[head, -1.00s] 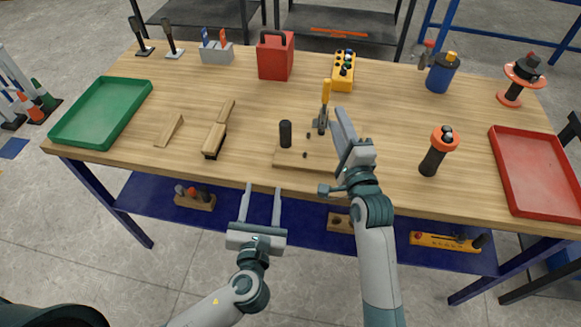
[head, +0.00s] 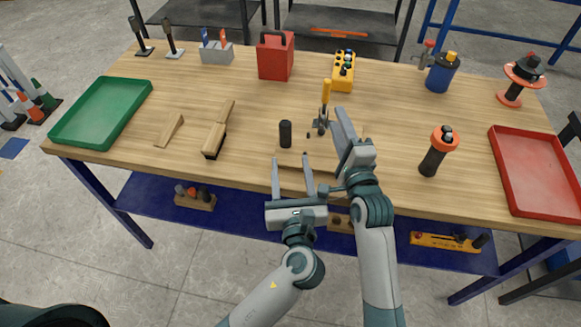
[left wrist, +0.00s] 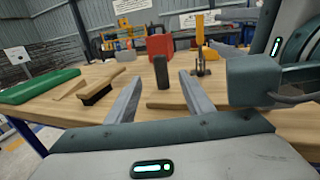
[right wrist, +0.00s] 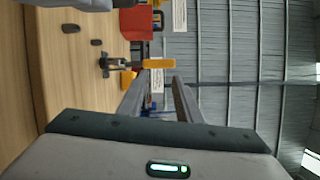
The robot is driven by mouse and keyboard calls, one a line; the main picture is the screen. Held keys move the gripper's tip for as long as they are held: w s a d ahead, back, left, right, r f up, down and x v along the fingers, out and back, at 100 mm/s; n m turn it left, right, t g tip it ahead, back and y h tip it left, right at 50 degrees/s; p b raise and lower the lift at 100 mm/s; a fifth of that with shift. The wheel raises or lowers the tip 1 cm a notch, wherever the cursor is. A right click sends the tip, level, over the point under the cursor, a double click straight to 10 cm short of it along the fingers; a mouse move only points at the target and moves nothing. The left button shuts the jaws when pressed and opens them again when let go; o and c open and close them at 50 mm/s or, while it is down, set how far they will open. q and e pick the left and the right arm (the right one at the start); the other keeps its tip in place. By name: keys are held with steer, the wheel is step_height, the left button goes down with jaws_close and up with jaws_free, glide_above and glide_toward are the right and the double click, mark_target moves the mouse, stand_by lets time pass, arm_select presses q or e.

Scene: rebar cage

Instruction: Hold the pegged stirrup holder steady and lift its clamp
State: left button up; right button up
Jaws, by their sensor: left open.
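The stirrup holder is a wooden board (head: 322,160) near the table's front edge. A black upright post (head: 285,133) stands on its left part, and a grey clamp with an upright yellow handle (head: 326,91) stands at its back right. My left gripper (head: 292,158) is open in front of the post. In the left wrist view the black post (left wrist: 161,72) shows between the fingers, apart from them. My right gripper (right wrist: 159,76) is open; the yellow handle (right wrist: 158,63) shows just beyond its fingertips. In the head view its fingers overlap beside the clamp. My left gripper hides part of the board.
A brush (head: 214,140) and a wooden wedge (head: 169,130) lie to the left. A black cylinder with an orange top (head: 437,152) stands to the right. Green (head: 100,112) and red (head: 540,172) trays lie at the sides. A yellow control box (head: 344,70) is behind.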

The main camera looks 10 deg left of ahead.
arm_select(q)
steer(key=shift+w, duration=0.15)
steer(key=x, duration=1.7)
